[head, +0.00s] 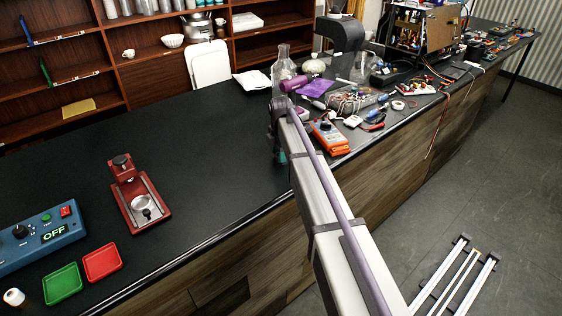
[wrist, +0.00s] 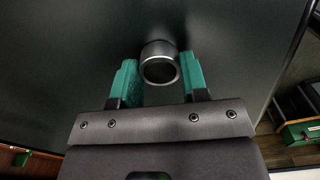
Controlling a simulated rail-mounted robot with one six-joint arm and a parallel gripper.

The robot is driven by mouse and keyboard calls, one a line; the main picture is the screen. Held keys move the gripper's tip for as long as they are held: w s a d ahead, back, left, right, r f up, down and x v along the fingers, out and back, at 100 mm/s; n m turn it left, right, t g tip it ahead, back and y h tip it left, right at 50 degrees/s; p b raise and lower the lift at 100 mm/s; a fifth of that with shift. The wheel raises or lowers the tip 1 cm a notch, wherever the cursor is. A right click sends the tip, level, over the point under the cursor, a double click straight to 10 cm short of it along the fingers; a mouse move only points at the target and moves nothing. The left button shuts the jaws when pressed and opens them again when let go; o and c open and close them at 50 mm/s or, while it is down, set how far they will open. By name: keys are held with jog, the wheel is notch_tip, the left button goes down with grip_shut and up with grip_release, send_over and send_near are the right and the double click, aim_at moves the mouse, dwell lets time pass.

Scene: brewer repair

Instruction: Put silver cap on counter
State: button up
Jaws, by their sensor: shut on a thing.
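The silver cap (wrist: 160,50) shows in the wrist view as a round metal piece with a dark centre. It sits between the teal fingers of my gripper (wrist: 160,78), which is shut on it. The black counter (wrist: 60,45) is behind the cap; I cannot tell whether the cap touches it. In the head view, my gripper (head: 281,156) is mostly hidden behind my arm, near the counter's front edge. The cap is hidden there. The same black counter (head: 200,160) runs across the head view.
A red brewer (head: 160,213) stands on the counter at left. A blue control box reading OFF (head: 35,238), a green tray (head: 62,284) and a red tray (head: 102,263) are nearby. An orange meter (head: 330,137) and clutter lie right of my gripper. The counter between brewer and gripper is clear.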

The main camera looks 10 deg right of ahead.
jog(key=shift+r, duration=0.15)
jog(key=shift+c, duration=0.4)
jog(key=o, duration=1.1)
jog(key=shift+f, duration=0.2)
notch_tip(320, 180, up, 13)
jog(key=p, duration=1.3)
jog(key=s+m, duration=0.7)
jog(key=s, duration=0.4)
jog(key=s+m, duration=0.7)
jog(key=s, duration=0.4)
jog(key=s+m, duration=0.7)
jog(key=s, duration=0.5)
jog(key=shift+d+f, duration=0.1)
jog(key=shift+f, duration=0.2)
